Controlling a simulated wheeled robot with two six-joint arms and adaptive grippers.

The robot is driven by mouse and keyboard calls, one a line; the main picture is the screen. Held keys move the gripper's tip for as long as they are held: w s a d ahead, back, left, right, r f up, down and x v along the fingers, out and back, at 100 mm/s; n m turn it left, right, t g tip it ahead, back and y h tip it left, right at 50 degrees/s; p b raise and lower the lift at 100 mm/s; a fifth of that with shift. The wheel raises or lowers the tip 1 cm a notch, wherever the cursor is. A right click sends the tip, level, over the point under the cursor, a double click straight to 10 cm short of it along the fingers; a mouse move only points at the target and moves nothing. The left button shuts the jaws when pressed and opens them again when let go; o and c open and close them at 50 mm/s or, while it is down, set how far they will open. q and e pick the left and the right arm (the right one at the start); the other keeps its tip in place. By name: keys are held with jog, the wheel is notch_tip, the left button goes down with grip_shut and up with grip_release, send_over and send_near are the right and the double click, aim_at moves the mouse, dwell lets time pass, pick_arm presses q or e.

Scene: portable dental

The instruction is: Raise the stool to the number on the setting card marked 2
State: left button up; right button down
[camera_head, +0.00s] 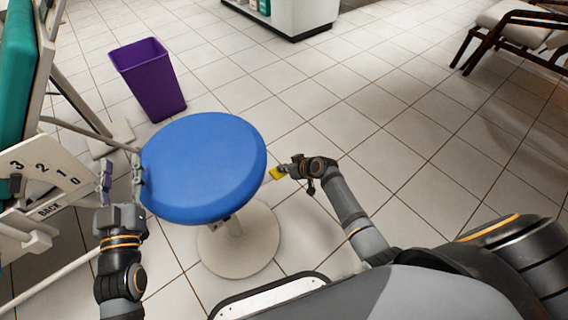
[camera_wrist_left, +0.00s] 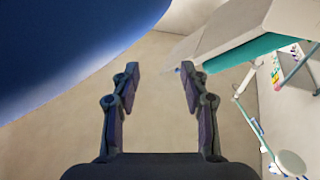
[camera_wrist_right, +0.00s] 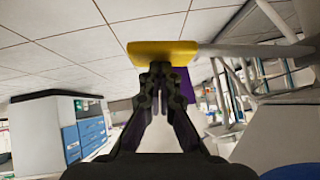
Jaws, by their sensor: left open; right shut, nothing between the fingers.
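The stool has a round blue seat (camera_head: 203,160) on a pale column and round base (camera_head: 240,250). A yellow paddle (camera_head: 276,173) on a pale rod shows at its right side, and in the right wrist view (camera_wrist_right: 162,53). My right gripper (camera_head: 287,170) is shut and empty, its tips (camera_wrist_right: 160,70) at the paddle's edge; I cannot tell if they touch. My left gripper (camera_head: 121,168) is open and empty, just left of the seat, which also fills the upper left of the left wrist view (camera_wrist_left: 60,50). I see no setting card marked 2.
A white plate (camera_head: 45,172) numbered 3 to 0 and labelled BACK is on the equipment at left. A purple bin (camera_head: 150,80) stands behind the stool. A cabinet (camera_head: 285,15) and a chair (camera_head: 512,28) are farther back. The tiled floor at right is mostly clear.

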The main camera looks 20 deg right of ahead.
pick_arm(q)
jog(key=shift+w+f, duration=0.1)
pick_arm(e)
jog(key=v, duration=1.2)
